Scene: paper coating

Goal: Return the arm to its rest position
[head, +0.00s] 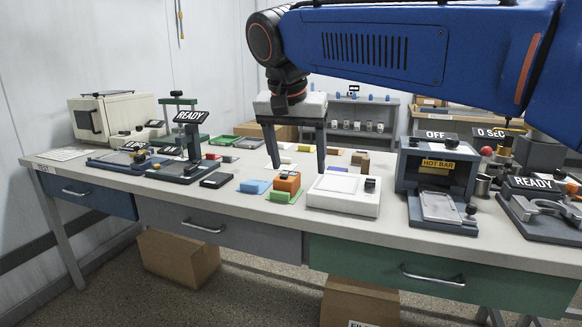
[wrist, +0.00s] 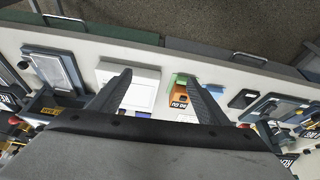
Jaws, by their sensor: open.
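My gripper (head: 296,146) hangs above the workbench (head: 225,208) from the blue arm, in the middle of the head view. Its two dark fingers point down and stand well apart, with nothing held between them. In the wrist view my gripper (wrist: 157,98) also shows with its fingers spread. The white scale-like device (head: 343,207) lies below and slightly right of the fingers in the head view. An orange block (head: 287,183) on a green base lies below the fingers, near the bench's front edge.
A hot bar machine (head: 436,172) stands at the right with signs reading OFF and 0 SEC. A press marked READY (head: 188,150) stands at left, beside a beige oven-like box (head: 113,117). Another READY device (head: 545,210) sits far right. Cardboard boxes (head: 178,257) lie under the bench.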

